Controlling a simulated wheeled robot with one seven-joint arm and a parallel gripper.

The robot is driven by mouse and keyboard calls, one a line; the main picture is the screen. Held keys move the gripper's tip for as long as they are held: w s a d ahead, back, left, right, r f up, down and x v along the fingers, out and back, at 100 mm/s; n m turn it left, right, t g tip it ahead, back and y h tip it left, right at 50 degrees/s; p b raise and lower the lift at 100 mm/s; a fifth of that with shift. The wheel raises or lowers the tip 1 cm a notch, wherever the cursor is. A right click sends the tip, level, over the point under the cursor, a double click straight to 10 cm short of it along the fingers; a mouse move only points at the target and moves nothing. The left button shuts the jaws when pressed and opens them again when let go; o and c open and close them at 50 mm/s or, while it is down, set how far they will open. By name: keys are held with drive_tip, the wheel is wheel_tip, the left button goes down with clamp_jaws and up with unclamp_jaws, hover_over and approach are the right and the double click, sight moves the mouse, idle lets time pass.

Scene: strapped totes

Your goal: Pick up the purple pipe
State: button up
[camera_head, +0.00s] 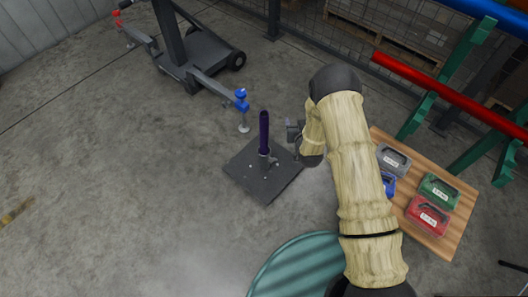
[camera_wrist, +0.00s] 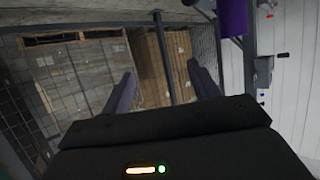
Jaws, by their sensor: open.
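The purple pipe (camera_head: 264,132) stands upright in a small clamp on a dark square base plate (camera_head: 254,184) on the floor. My gripper (camera_head: 293,133) is just to the right of the pipe in the head view, apart from it; its fingers are small and partly hidden there. In the wrist view my gripper (camera_wrist: 162,84) is open with nothing between its two fingers. A purple piece, which looks like the pipe (camera_wrist: 232,16), shows at the top edge, right of the right finger and not between the fingers. Most of it is cut off there.
A wooden board (camera_head: 437,247) with grey, blue, green and red strapped totes lies right of my arm. A round teal top (camera_head: 290,270) is at the bottom. A dark wheeled frame (camera_head: 200,58) stands behind left. A red pipe (camera_head: 440,88) rests on green stands. Floor at left is clear.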

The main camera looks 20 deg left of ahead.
drive_tip(key=s+a+f+n+t+y+b, duration=0.1)
drive_tip(key=s+a+f+b, duration=0.15)
drive_tip(key=f, duration=0.55)
drive_tip(key=s+a+f+y+b, duration=0.15)
drive_tip(key=f+b, duration=0.25)
drive_tip(key=f, duration=0.4)
drive_tip(key=n+t+y+b, duration=0.1)
drive_tip(key=y+b, duration=0.1)
drive_tip(key=b, duration=0.3)
approach(265, 146)
drive_tip(key=v, duration=0.4)
drive_tip(key=shift+w+a+f+p, duration=0.15)
drive_tip(key=shift+f+p, duration=0.15)
drive_tip(key=b+x, duration=0.6)
drive_tip(key=x, duration=0.6)
drive_tip(key=shift+w+r, duration=0.15)
drive_tip(key=shift+b, duration=0.3)
